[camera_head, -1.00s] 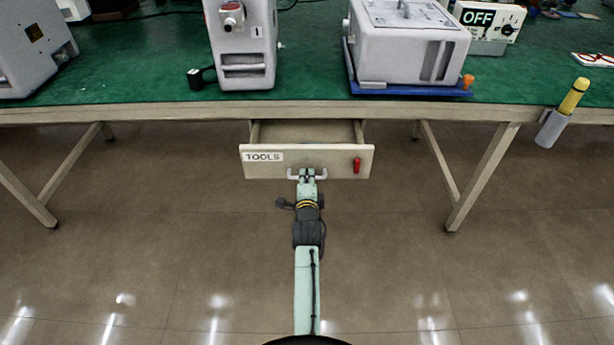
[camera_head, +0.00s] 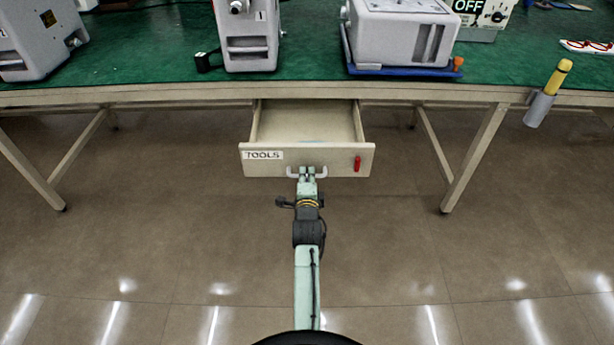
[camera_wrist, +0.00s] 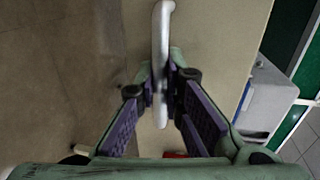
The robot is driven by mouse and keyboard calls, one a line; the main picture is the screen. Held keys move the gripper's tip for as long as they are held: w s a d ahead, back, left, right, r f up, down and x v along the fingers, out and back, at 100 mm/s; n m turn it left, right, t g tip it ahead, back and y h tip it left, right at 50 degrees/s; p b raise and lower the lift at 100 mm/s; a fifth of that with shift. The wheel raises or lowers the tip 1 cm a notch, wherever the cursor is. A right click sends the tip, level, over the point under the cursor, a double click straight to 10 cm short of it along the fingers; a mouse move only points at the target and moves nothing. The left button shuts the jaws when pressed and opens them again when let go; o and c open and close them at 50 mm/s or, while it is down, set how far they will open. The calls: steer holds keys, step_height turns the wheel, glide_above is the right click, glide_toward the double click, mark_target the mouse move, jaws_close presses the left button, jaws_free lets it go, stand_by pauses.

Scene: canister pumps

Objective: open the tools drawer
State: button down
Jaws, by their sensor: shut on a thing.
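The tools drawer (camera_head: 307,162) hangs under the green-topped bench and is pulled well out, with its inside showing. Its front bears a "TOOLS" label on the left and a red tag (camera_head: 357,163) on the right. A white bar handle (camera_head: 322,172) sits at the middle of the front. My gripper (camera_head: 307,173) is shut on this handle. In the wrist view, the fingers (camera_wrist: 161,90) close on both sides of the handle bar (camera_wrist: 161,38), beside the pale drawer front (camera_wrist: 205,45). A bit of blue shows inside the drawer; what it is cannot be told.
On the bench (camera_head: 120,97) stand a grey upright unit (camera_head: 249,55), a wide grey unit (camera_head: 400,38) on a blue tray, and a box marked OFF (camera_head: 484,15). A yellow-handled thing (camera_head: 558,77) sits in a grey holder at the bench edge. The floor in front is clear.

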steer(key=c, duration=1.7)
jaws_free()
steer(key=shift+s, duration=0.1)
steer(key=s+r, duration=0.2)
steer(key=s, duration=0.9)
steer(key=shift+s+r, duration=0.2)
steer(key=shift+s, duration=0.1)
